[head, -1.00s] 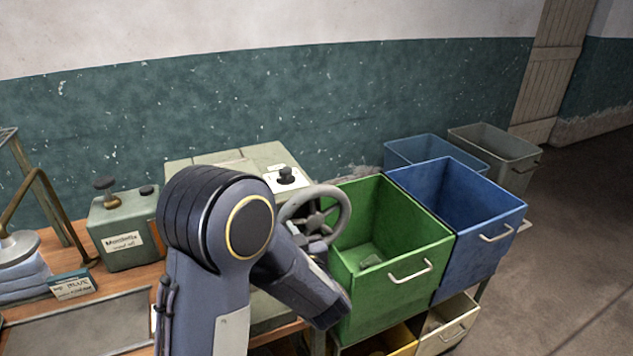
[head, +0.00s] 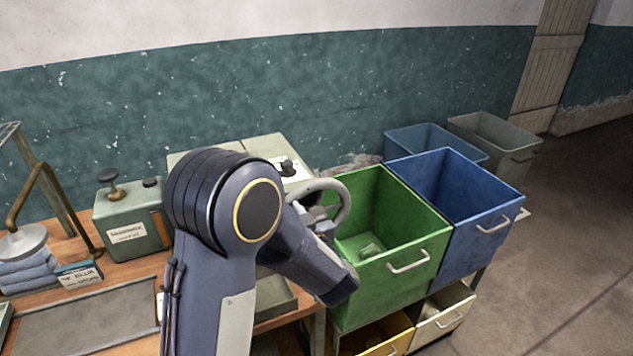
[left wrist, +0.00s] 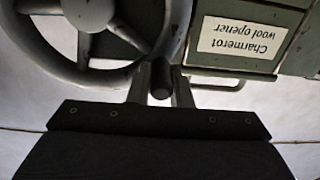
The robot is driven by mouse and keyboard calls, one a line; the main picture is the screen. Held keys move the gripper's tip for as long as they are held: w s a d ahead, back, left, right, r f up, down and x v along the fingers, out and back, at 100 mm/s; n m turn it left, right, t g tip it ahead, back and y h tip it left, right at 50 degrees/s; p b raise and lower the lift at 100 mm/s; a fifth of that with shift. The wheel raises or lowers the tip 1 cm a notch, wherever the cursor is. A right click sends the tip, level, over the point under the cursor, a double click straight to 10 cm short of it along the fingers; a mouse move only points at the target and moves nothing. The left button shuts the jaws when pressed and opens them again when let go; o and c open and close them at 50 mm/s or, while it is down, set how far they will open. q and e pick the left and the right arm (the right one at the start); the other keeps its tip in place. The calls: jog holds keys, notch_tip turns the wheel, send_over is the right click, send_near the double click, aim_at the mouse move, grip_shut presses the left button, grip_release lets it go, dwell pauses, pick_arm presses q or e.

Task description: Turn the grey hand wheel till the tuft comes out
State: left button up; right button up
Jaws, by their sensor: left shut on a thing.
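The grey hand wheel (head: 338,187) stands at the right side of a grey-green machine, partly hidden behind my left arm. In the left wrist view the wheel (left wrist: 172,52) fills the upper left, with its rim, spokes and hub showing. My left gripper (left wrist: 160,82) is shut on a short dark round handle beside the wheel's rim. In the head view my left gripper (head: 322,222) is at the wheel's front, its fingers mostly hidden by the arm. The machine's label (left wrist: 240,37) reads "Charmerot wool opener". I see no tuft. My right gripper is out of view.
A grey-green box (head: 133,250) and a tray (head: 95,322) are on the bench at left.

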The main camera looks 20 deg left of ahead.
pick_arm(q)
jog(key=shift+w+d+r+p, duration=0.9)
jog(key=shift+w+d+r, duration=0.2)
jog(key=shift+d, duration=0.05)
jog(key=shift+w+d+f, duration=0.1)
jog(key=shift+w+f, duration=0.05)
jog(key=o, duration=0.8)
jog(key=shift+o, duration=0.2)
send_near(300, 194)
jog(key=shift+s+d, duration=0.45)
jog(key=shift+s, duration=0.15)
